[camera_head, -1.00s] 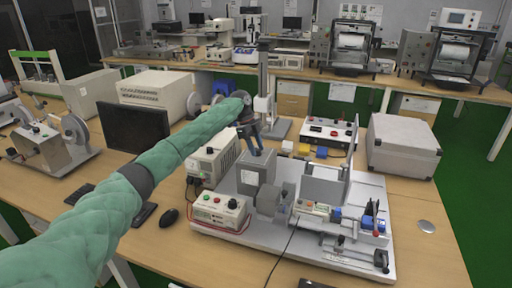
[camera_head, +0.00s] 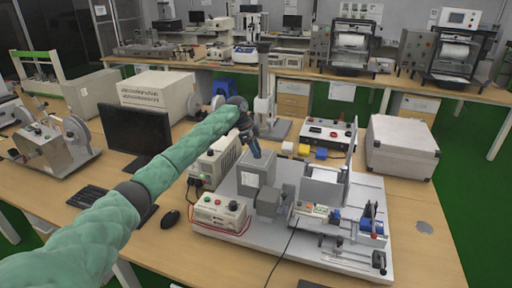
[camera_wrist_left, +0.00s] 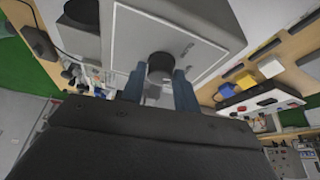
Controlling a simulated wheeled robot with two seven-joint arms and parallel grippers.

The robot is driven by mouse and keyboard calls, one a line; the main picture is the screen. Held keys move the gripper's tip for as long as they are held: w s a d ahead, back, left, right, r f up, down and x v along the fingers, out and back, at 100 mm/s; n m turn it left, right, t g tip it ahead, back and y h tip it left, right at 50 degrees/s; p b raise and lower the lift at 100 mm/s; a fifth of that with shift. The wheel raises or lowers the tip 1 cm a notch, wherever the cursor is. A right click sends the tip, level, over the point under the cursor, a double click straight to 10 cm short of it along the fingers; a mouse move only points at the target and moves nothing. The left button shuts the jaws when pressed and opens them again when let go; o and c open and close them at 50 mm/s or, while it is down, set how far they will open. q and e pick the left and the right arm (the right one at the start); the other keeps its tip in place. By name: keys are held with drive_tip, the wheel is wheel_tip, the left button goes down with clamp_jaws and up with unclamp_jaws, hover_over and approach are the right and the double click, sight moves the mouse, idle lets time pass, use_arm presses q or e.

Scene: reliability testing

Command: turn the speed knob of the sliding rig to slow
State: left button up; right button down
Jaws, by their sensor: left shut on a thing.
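The sliding rig stands on a light grey base plate (camera_head: 345,262) on the near table. Its grey metal box (camera_head: 257,172) rises at the plate's back left. My left gripper (camera_head: 256,153) reaches down behind the top of this box. In the left wrist view, a round black knob (camera_wrist_left: 160,66) sticks out of a grey panel (camera_wrist_left: 165,35) with small markings, too blurred to read. The blue fingers of my left gripper (camera_wrist_left: 159,80) are shut on the knob, one on each side. The knob is hidden in the head view. My right gripper is not in view.
A control box (camera_head: 220,212) with coloured buttons sits at the plate's left front. A grey case (camera_head: 402,148) and a switch panel (camera_head: 327,133) stand behind the rig. A monitor (camera_head: 137,128) and a mouse (camera_head: 170,218) are to the left.

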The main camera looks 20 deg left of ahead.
use_arm(q)
drive_tip(key=n+t+p, duration=0.1)
drive_tip(key=n, duration=0.1)
drive_tip(key=n+t+p, duration=0.1)
drive_tip(key=n, duration=0.2)
drive_tip(key=shift+s+r+y+p, duration=0.1)
drive_tip(key=shift+r+y+p, duration=0.1)
drive_tip(key=shift+y+p, duration=0.2)
drive_tip(key=shift+f+n+t+p, duration=0.1)
drive_tip(key=shift+n+t+p, duration=0.35)
drive_tip(key=shift+n, duration=0.75)
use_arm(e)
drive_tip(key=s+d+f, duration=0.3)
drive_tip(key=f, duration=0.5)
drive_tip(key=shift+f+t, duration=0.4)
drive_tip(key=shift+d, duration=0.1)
use_arm(q)
drive_tip(key=o, duration=1)
drive_tip(key=shift+c, duration=0.2)
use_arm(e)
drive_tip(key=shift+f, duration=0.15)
